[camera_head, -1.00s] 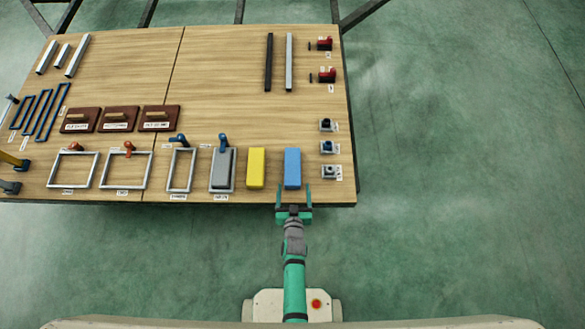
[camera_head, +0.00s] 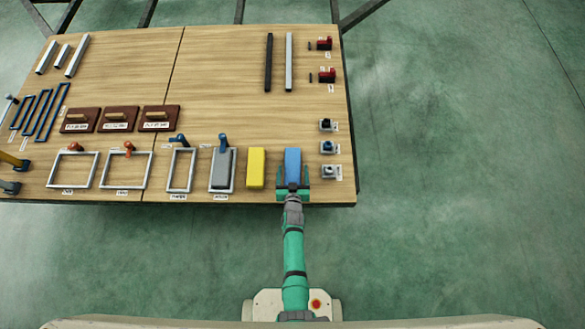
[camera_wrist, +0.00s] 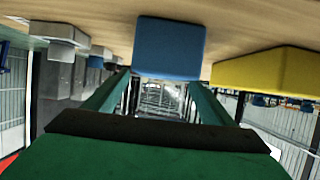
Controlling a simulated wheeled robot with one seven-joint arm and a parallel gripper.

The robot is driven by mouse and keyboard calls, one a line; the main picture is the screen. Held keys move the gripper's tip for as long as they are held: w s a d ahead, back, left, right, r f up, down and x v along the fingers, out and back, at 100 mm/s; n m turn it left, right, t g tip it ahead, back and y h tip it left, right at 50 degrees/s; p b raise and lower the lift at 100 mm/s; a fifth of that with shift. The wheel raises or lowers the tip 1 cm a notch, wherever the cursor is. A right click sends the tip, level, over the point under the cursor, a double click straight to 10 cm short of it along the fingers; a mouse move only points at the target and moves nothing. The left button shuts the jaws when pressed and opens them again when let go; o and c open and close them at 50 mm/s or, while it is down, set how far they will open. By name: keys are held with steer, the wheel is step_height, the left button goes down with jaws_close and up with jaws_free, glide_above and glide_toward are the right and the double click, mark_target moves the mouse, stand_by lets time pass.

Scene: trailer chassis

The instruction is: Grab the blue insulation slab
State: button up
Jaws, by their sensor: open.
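The blue insulation slab (camera_head: 293,162) lies on the wooden table near its front edge, with its long side running away from me. My gripper (camera_head: 293,176) is open, with one green finger on each side of the slab's near end. In the wrist view the slab (camera_wrist: 169,48) sits between and just beyond the two fingers (camera_wrist: 160,92). I cannot tell whether either finger touches it. The slab's nearest end is partly hidden by the gripper in the head view.
A yellow slab (camera_head: 256,168) lies close to the left of the blue one; it also shows in the wrist view (camera_wrist: 268,72). A grey panel in a frame (camera_head: 223,168) is further left.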

mark_target(293, 165)
steer(key=shift+x, duration=1.75)
steer(key=shift+f, duration=0.1)
steer(key=c, duration=1.2)
